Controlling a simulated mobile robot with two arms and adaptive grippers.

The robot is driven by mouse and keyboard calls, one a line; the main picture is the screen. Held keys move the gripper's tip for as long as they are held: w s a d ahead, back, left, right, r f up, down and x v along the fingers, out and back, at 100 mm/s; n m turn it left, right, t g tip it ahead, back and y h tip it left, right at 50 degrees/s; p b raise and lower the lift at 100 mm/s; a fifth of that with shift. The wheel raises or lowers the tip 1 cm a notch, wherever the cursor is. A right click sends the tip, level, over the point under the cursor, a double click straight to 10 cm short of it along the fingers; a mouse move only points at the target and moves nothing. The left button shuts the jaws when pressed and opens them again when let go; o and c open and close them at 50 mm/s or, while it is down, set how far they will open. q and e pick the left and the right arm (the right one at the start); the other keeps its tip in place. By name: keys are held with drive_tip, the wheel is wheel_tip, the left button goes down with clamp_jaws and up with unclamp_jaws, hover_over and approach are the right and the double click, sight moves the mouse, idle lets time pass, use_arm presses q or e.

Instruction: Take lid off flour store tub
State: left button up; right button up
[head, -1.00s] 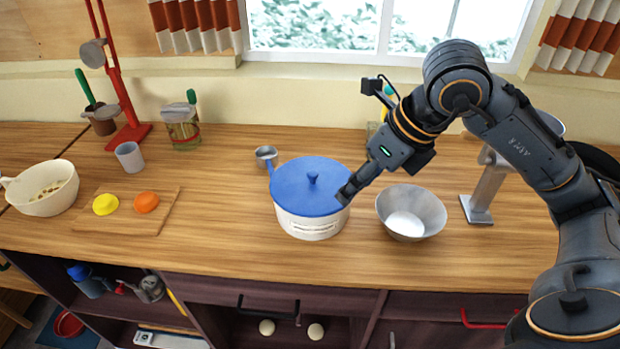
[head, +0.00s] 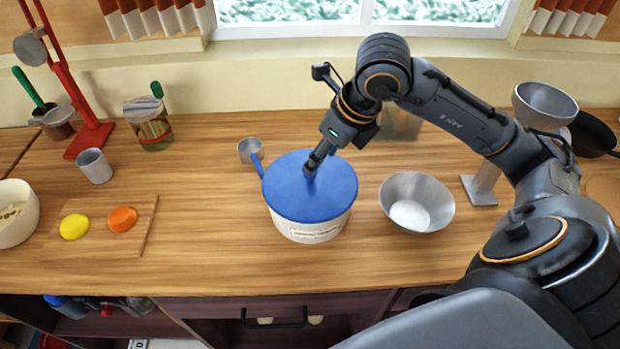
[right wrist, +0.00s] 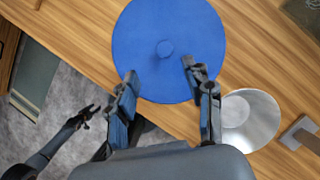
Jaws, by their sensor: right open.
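The flour store tub (head: 300,231) is a cream pot with a label on its front, standing on the wooden counter. Its round blue lid (head: 330,196) is on it and fills the middle of the right wrist view (right wrist: 185,20). The lid's small blue knob (right wrist: 164,48) shows there; in the head view it is mostly hidden by my gripper. My right gripper (head: 311,170) is over the lid's middle, pointing down. In the right wrist view its fingers (right wrist: 160,75) are apart with nothing between them, and the knob is beyond their tips. My left gripper (right wrist: 90,116) hangs away from the counter, its fingers apparently spread.
A metal bowl (head: 417,203) stands close right of the tub. A board (head: 142,226) with a yellow and an orange piece, a grey cup (head: 95,166) and a jar (head: 150,125) are further left.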

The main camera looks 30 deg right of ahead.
sight(316, 185)
drive_tip(key=shift+w+f, duration=0.3)
drive_tip(key=shift+f, duration=0.2)
drive_tip(key=shift+w+a+f, duration=0.1)
drive_tip(key=shift+w+f, duration=0.1)
drive_tip(key=shift+f, duration=0.1)
drive_tip(key=shift+p+x, duration=0.9)
drive_tip(key=shift+x, duration=0.25)
drive_tip(key=shift+p+x, duration=0.3)
drive_tip(key=shift+x, duration=0.85)
drive_tip(key=shift+w+d+f, duration=0.25)
drive_tip(key=shift+w+d, duration=0.05)
use_arm(q)
drive_tip(key=shift+w+r, duration=0.4)
drive_tip(key=shift+r, duration=0.25)
drive_tip(key=shift+w+r, duration=0.4)
drive_tip(key=shift+r, duration=0.2)
use_arm(e)
clamp_jaws()
